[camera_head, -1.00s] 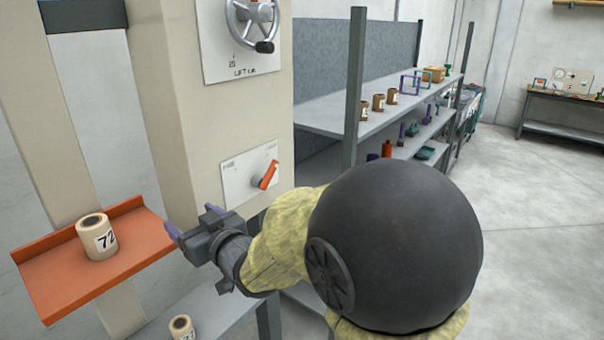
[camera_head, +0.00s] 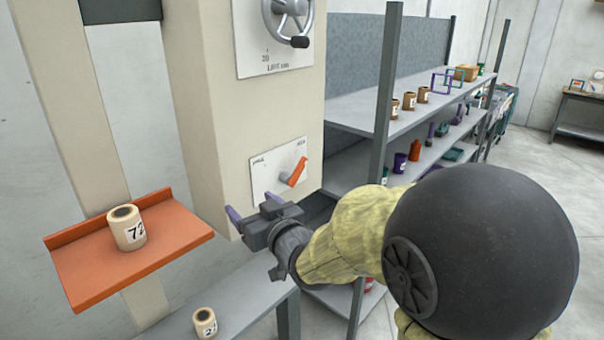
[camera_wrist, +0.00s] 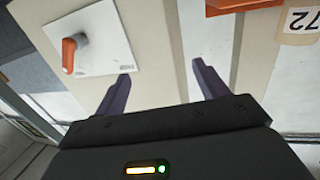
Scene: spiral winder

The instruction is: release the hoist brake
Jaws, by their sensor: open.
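The brake lever is an orange handle (camera_head: 297,172) on a white plate (camera_head: 266,177) low on the beige column; it tilts up to the right. In the wrist view the orange handle (camera_wrist: 70,54) and its white plate (camera_wrist: 97,42) show at upper left. My gripper (camera_head: 254,212) is open and empty, just below and left of the plate, apart from the lever. In the wrist view my gripper's two purple-grey fingers (camera_wrist: 160,85) stand wide apart, with the column face beyond them. The plate's lettering is too small to read surely.
A handwheel (camera_head: 287,18) on a plate sits higher on the column. An orange tray (camera_head: 180,255) at left holds a roll marked 72 (camera_head: 127,230). A grey bench (camera_head: 245,303) below bears another roll (camera_head: 205,322). Shelves (camera_head: 430,115) with several items stand at right.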

